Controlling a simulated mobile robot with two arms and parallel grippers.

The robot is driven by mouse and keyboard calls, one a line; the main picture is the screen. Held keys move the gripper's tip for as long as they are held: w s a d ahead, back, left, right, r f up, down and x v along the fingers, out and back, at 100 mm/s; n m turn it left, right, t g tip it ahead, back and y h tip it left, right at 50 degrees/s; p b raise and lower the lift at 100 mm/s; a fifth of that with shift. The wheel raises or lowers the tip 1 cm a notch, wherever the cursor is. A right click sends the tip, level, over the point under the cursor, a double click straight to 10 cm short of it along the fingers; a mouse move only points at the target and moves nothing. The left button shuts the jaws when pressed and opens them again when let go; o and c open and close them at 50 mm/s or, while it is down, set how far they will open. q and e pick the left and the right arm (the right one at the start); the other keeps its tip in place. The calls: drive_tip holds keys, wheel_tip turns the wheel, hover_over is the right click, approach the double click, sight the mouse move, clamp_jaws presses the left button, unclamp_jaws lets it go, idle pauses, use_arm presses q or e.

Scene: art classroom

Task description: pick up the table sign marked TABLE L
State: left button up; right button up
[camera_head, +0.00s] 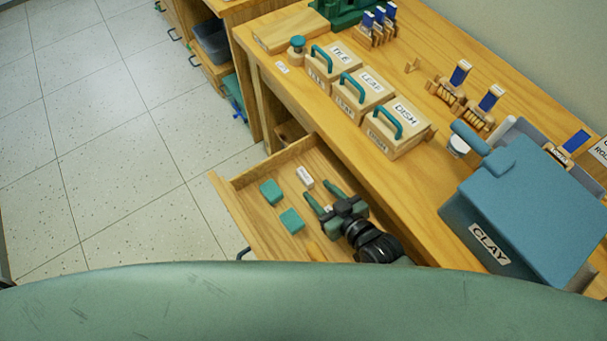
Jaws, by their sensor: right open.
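My right gripper (323,194) is over the open drawer, its two green-tipped fingers apart with nothing visibly held between them. A small white sign-like piece with dark lettering (304,176) lies in the drawer (243,196), just beyond the fingertips and apart from them. Its lettering is too small to read, so I cannot tell whether it says TABLE L. A bit of something white shows between the fingers, partly hidden by the gripper. My left gripper is not in view.
Two green blocks (271,191) (291,220) lie in the drawer left of the gripper. On the wooden counter above stand boxes labelled TILE (335,55), LEAF (370,82) and DISH (402,112), several blue-topped stamps or brushes, and a blue CLAY bin (525,205). Floor at left is clear.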

sight(306, 177)
drive_tip(key=x, duration=0.7)
drive_tip(key=shift+w+a+r, duration=0.1)
drive_tip(key=shift+w+r, duration=0.15)
drive_tip(key=shift+w, duration=0.1)
clamp_jaws()
